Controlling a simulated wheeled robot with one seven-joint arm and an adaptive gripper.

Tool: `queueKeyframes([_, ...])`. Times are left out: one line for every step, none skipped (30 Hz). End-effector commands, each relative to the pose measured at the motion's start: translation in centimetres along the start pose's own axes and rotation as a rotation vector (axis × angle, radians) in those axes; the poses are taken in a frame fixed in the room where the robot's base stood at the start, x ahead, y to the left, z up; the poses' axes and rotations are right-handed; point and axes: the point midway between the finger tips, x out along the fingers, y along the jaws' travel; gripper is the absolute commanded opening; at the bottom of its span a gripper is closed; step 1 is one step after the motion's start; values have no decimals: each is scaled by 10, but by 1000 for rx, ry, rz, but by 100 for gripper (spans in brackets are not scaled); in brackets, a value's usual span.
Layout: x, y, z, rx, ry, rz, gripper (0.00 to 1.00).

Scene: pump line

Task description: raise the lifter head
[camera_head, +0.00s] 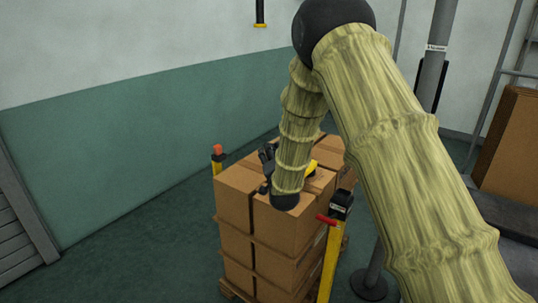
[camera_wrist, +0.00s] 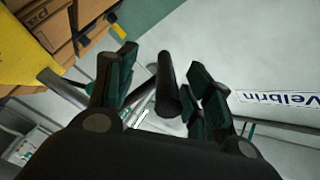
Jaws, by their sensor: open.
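A yellow part that looks like the lifter head (camera_head: 311,168) shows on top of the stacked boxes, partly hidden behind my arm. A yellow surface, probably the same part, fills the left edge of the wrist view (camera_wrist: 25,52). A black rod or grip (camera_wrist: 168,85) lies between my finger pads in that view; I cannot tell whether they touch it. My gripper (camera_head: 267,160) is over the box stack in the head view, left of the yellow part. Its fingers are spread apart in the wrist view (camera_wrist: 155,88).
Brown boxes (camera_head: 237,190) stand stacked on a pallet (camera_head: 236,291). A yellow post with a red lever (camera_head: 332,260) stands at its front right, another red-topped post (camera_head: 217,158) behind left. A grey column (camera_head: 434,55) rises at right. Floor on the left is clear.

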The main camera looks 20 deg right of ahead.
Motion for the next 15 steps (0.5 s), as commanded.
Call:
queueKeyframes([6, 0, 0, -1, 0, -1, 52])
queueKeyframes([9, -1, 0, -1, 0, -1, 52])
queueKeyframes([12, 0, 1, -1, -1, -1, 52])
queueKeyframes([14, 0, 1, -1, -1, 0, 52])
queueKeyframes([16, 0, 2, -1, -2, 0, 52])
queueKeyframes([18, 0, 2, 0, -2, 0, 52])
queueKeyframes([19, -1, 2, 0, -2, -1, 52])
queueKeyframes([20, -1, 2, 0, -2, -1, 52])
queueKeyframes([21, -1, 2, 0, -2, -1, 52])
queueKeyframes([21, -1, 2, 0, -2, -1, 52])
queueKeyframes([21, -1, 2, 0, -2, -1, 52])
queueKeyframes([21, -1, 2, 0, -2, -1, 52])
queueKeyframes([21, -1, 2, 0, -2, -1, 52])
queueKeyframes([21, -1, 2, 0, -2, -1, 52])
queueKeyframes([21, -1, 2, 0, -3, -1, 52])
